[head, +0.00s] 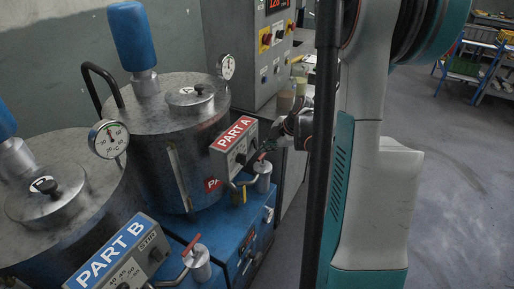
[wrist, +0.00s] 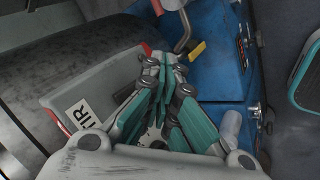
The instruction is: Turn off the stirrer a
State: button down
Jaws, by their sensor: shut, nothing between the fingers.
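The stirrer A control box (head: 232,135), grey with a red "PART A" label, is mounted on the front of the rear metal tank (head: 165,125). A small dark control shows low on its face; its setting is too small to read. In the wrist view the grey box (wrist: 90,95) lies beneath and left of my fingers, with part of a "STIR" label visible. My gripper (wrist: 165,62) is shut and empty, its fingertips over the box's right end, hiding the switch area. In the head view my gripper (head: 268,147) is just right of the box; contact cannot be told.
A valve with a yellow handle (wrist: 197,50) and a small metal cylinder (head: 263,177) are close by the box. The front tank's "PART B" box (head: 118,250) and red-handled valve (head: 191,244) are nearer. A grey control cabinet (head: 240,50) stands behind. Open floor (head: 460,200) lies right.

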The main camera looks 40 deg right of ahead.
jog(key=shift+w+a+f, duration=0.1)
jog(key=shift+w+a, duration=0.05)
jog(key=shift+w, duration=0.2)
jog(key=shift+w+a, duration=0.15)
jog(key=shift+w, duration=0.2)
dwell(0.7)
jog(key=shift+s, duration=0.15)
jog(key=shift+s+d, duration=0.3)
jog(key=shift+s, duration=0.35)
jog(key=s, duration=0.1)
jog(key=s+d, duration=0.1)
jog(key=s, duration=0.1)
jog(key=s+d+r, duration=0.1)
jog(key=shift+s+r, duration=0.1)
jog(key=shift+s, duration=0.15)
dwell(0.4)
dwell(0.3)
